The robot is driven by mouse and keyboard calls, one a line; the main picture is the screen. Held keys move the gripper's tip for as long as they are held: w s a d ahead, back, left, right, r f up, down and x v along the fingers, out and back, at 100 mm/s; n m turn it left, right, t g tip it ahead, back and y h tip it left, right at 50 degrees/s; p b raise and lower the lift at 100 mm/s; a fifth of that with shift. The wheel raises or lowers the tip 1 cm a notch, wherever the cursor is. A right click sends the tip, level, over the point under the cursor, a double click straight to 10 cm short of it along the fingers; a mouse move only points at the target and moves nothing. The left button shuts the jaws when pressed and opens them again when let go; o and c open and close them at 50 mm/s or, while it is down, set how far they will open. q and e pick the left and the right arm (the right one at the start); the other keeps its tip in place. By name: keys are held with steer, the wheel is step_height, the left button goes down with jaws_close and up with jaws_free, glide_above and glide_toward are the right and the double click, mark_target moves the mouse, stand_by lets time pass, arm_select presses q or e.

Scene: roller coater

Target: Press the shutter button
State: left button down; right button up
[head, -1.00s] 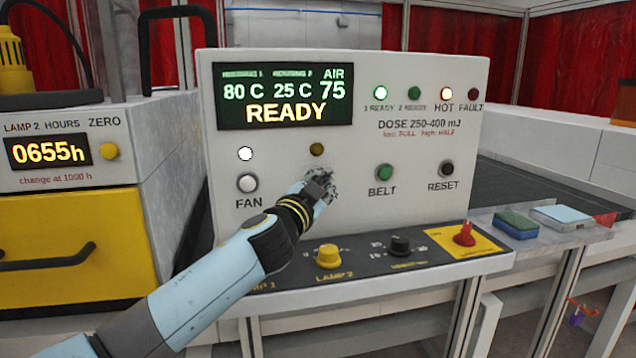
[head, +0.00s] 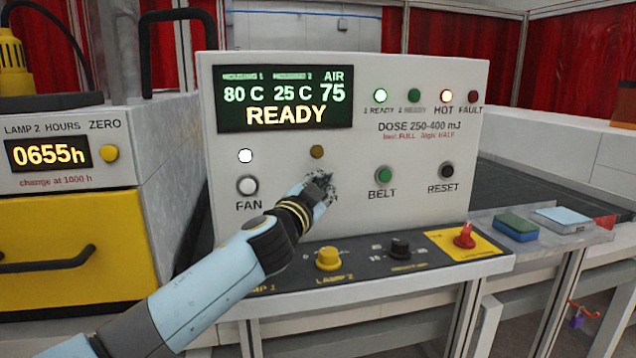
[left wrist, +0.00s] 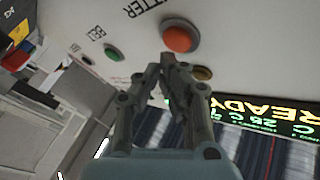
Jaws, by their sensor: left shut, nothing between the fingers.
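The shutter button (left wrist: 179,37) is a round orange-red button on the white panel (head: 420,160), with the end of its label readable in the left wrist view. In the head view it is hidden behind my left gripper (head: 325,186). My left gripper is shut and empty, pointing at the panel below the dark amber lamp (head: 317,151). In the left wrist view its fingertips (left wrist: 166,62) show just beside the button. I cannot tell for certain whether they touch it. My right gripper is not in view.
The fan button (head: 247,185) is to the left, the green belt button (head: 384,175) and black reset button (head: 447,171) to the right. Below are a yellow knob (head: 328,258), a black knob (head: 399,246) and a red switch (head: 465,236). The display (head: 285,100) reads READY.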

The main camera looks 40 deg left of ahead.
arm_select(q)
steer(key=shift+w, duration=0.1)
stand_by(0.4)
steer(key=shift+w+a, duration=0.2)
steer(key=shift+a, duration=0.1)
steer(key=shift+w+a+b, duration=0.25)
steer(key=shift+a+b, duration=0.1)
steer(key=shift+b, duration=0.05)
stand_by(0.6)
stand_by(0.4)
steer(key=shift+s+d, duration=0.55)
steer(key=shift+d, duration=0.15)
steer(key=shift+s+d, duration=1.65)
steer(key=shift+d, duration=0.25)
